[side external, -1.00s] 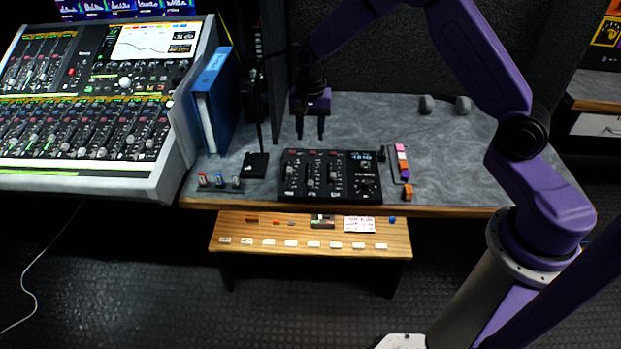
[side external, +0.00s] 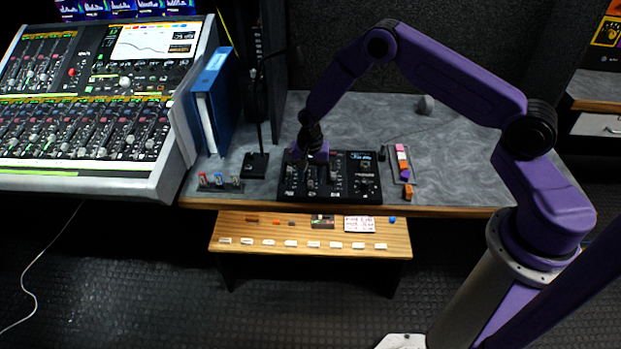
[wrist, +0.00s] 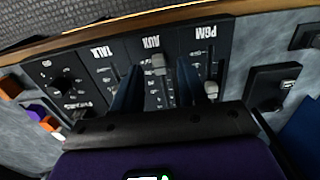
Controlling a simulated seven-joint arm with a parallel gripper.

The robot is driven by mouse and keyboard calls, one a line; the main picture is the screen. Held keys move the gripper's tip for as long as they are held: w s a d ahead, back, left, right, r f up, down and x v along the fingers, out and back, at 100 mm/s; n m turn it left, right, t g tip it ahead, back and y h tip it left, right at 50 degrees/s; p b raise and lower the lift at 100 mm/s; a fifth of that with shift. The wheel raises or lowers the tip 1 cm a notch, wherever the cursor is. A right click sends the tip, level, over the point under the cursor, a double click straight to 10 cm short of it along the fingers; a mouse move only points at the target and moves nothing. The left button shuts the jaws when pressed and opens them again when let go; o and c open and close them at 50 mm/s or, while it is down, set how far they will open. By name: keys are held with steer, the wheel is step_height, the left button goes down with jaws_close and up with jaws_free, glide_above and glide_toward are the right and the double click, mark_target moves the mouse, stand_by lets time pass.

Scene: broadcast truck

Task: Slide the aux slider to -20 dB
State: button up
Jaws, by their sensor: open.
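The black fader panel (side external: 368,192) lies on the grey desk near its front edge. In the wrist view it is upside down, with strips lettered TALK, AUX and PGM. The aux slider's grey cap (wrist: 158,63) is in the middle strip, near the AUX lettering. My gripper (wrist: 157,78) is open over this strip, one dark blue finger on each side of the cap's line; I cannot tell whether they touch it. In the side view my gripper (side external: 312,166) reaches down over the panel and hides part of the sliders. The scale marks are too small to read.
The PGM slider cap (wrist: 211,89) is close beside one finger. A small tray with coloured blocks (side external: 402,165) is right of the panel. A black stand base (side external: 255,165), a blue binder (side external: 222,100) and a small switch box (side external: 220,184) are on the left.

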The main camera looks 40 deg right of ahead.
mark_target(311, 169)
steer(key=shift+f, duration=0.75)
jaws_close()
steer(key=shift+w+d, duration=1.3)
jaws_free()
